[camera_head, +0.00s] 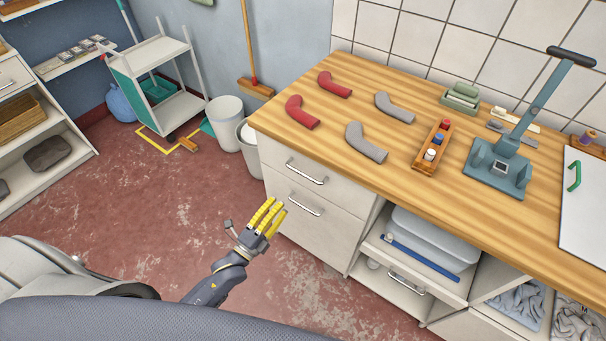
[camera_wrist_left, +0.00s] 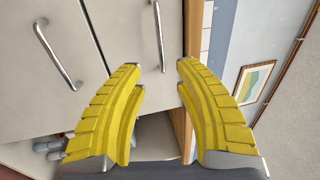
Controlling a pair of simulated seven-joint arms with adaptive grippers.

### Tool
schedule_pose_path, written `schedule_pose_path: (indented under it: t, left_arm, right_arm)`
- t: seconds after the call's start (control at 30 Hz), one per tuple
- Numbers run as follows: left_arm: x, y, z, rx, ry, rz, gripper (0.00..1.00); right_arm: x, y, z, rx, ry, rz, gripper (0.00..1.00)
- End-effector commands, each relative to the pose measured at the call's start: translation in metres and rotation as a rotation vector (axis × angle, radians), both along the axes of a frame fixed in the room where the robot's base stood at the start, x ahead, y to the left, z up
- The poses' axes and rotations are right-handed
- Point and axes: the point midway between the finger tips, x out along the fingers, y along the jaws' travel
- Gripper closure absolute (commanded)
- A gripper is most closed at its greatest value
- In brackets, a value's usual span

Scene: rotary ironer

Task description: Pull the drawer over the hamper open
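The pale cabinet under the wooden worktop has an upper drawer (camera_head: 325,186) with a metal bar handle (camera_head: 307,172). Below it is a taller front, likely the hamper (camera_head: 318,232), with its own bar handle (camera_head: 305,206). Both fronts look closed. My left gripper (camera_head: 274,206), with yellow fingers, is in front of the lower front, left of its handle. In the left wrist view its fingers (camera_wrist_left: 158,68) are spread and empty. The drawer handle (camera_wrist_left: 160,36) shows beyond the gap between the fingertips; the hamper handle (camera_wrist_left: 56,55) is to the left. My right gripper is not in view.
The worktop (camera_head: 400,205) holds red and grey bent pieces, a wooden bottle tray (camera_head: 432,147) and a blue-grey press (camera_head: 505,165). Open shelves with a plastic bin (camera_head: 435,238) are right of the drawer. White buckets (camera_head: 226,115) stand left. The red floor before the cabinet is clear.

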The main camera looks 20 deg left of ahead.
Motion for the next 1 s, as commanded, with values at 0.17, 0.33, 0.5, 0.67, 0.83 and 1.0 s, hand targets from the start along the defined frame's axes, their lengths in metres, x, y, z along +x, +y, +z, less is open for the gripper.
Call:
schedule_pose_path:
  t: [0.17,0.33,0.5,0.67,0.83,1.0]
  left_arm:
    - [0.032,-0.011,0.007,-0.002,-0.003,0.0,0.68]
    - [0.061,-0.021,0.014,-0.002,-0.002,0.0,0.68]
    - [0.087,-0.03,0.019,-0.002,-0.002,0.0,0.68]
    - [0.106,-0.037,0.023,-0.001,0.0,0.0,0.68]
    - [0.12,-0.041,0.025,-0.001,0.0,0.0,0.68]
    - [0.125,-0.043,0.026,-0.002,0.002,0.0,0.68]
  right_arm:
    - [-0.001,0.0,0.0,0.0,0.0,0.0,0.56]
    - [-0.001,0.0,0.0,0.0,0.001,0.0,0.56]
    - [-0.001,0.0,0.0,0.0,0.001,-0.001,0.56]
    - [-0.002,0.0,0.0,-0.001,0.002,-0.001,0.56]
    - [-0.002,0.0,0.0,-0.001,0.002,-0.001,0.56]
    - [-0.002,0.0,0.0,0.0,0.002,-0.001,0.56]
